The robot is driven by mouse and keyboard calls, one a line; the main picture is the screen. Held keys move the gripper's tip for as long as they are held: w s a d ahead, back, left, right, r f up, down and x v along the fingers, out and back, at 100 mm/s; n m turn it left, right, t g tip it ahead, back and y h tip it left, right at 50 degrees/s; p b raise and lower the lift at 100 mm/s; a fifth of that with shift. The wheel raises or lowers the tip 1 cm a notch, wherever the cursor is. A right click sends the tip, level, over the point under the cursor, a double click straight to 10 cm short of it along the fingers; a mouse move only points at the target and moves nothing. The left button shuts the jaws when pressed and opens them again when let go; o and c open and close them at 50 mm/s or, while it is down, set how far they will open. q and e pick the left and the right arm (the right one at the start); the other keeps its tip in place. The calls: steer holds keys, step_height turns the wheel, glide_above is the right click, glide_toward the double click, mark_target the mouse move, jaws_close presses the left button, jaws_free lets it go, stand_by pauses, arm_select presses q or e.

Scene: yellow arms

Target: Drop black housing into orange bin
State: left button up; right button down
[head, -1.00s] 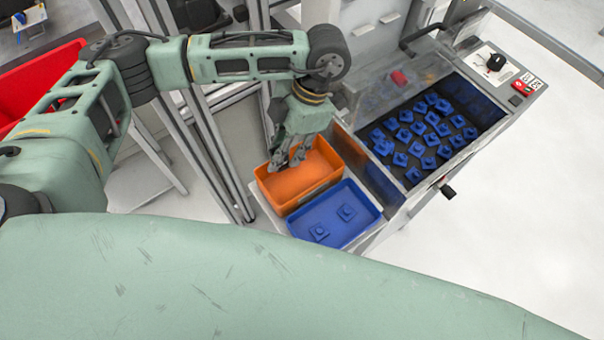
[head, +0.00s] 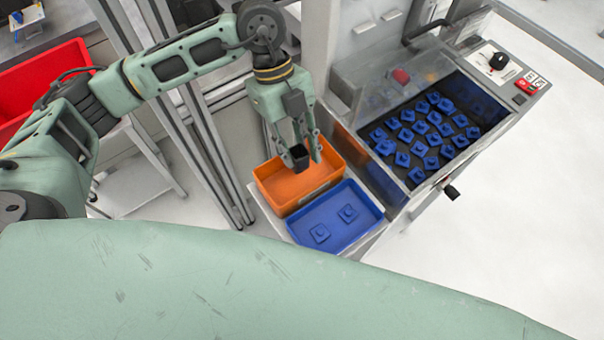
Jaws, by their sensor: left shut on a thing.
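My left gripper (head: 301,157) points down over the orange bin (head: 284,188). It is shut on a small black housing (head: 299,153), which shows dark between the fingers. The housing appears above the bin's floor, within the bin's outline in the picture; its exact height is hard to tell. No other part is visible in the orange bin, though the gripper hides some of it. My right gripper is not in view.
A blue bin (head: 336,214) with two blue parts stands directly beside the orange bin. To the right, a machine tray (head: 408,173) holds several blue parts behind a clear guard. Metal frame posts (head: 206,150) stand left of the bins. A red bin (head: 45,72) is at far left.

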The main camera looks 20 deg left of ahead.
mark_target(294, 154)
arm_select(q)
step_height(294, 154, down, 6)
steer(key=b, duration=0.4)
steer(key=shift+r, duration=0.1)
steer(key=o, duration=1.1)
steer(key=shift+r, duration=0.1)
steer(key=v, duration=1.2)
